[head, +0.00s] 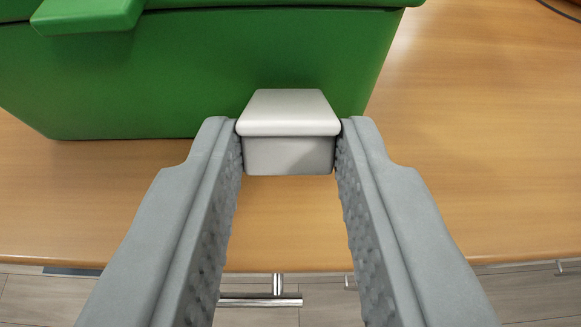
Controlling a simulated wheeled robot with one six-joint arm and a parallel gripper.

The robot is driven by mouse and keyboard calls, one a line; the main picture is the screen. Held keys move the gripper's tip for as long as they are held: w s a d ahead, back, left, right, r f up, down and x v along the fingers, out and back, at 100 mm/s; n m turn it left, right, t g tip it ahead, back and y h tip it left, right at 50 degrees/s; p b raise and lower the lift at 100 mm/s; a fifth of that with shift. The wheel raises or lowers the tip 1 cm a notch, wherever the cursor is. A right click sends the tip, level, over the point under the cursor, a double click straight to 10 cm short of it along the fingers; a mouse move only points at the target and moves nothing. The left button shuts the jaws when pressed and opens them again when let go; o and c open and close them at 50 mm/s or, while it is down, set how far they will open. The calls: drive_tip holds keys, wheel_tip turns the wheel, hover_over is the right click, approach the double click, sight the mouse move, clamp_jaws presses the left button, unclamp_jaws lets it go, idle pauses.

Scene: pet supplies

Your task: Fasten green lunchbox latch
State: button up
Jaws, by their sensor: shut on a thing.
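The green lunchbox (190,85) stands on the wooden surface and fills the upper left of the head view; its top is cut off by the picture's edge. A green tab (88,14) sticks out from its front at the upper left. A light grey block-shaped latch (289,155) is in front of the box's lower right front. My gripper (289,148) has its two fingertips against the left and right sides of this grey piece and is shut on it. Whether the grey piece is joined to the box cannot be told from this view.
The wooden tabletop (480,130) is clear to the right of the box. Its front edge runs below, with metal bar handles (260,300) beneath it. A dark cable (560,10) lies at the far upper right.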

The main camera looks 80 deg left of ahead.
sight(287, 103)
drive_tip(key=h, duration=0.1)
drive_tip(key=a+r+h, duration=0.1)
drive_tip(key=r+h, duration=0.1)
drive_tip(key=h, duration=0.1)
drive_tip(key=shift+a+r, duration=0.15)
drive_tip(key=shift+a, duration=0.15)
drive_tip(key=shift+w+a+r+g+h, duration=0.1)
drive_tip(key=shift+a+r+g+h, duration=0.2)
drive_tip(key=shift+h, duration=0.55)
drive_tip(key=shift+a+r+t+h, duration=0.15)
drive_tip(key=shift+a+h, duration=0.2)
drive_tip(key=shift+h, duration=0.45)
drive_tip(key=shift+w+a+r+g+h, duration=0.1)
drive_tip(key=shift+a+r+g+h, duration=0.2)
drive_tip(key=shift+h, duration=0.55)
drive_tip(key=shift+a+f, duration=0.1)
drive_tip(key=shift+f, duration=0.05)
drive_tip(key=o, duration=1)
drive_tip(key=v, duration=1.7)
drive_tip(key=shift+r, duration=0.2)
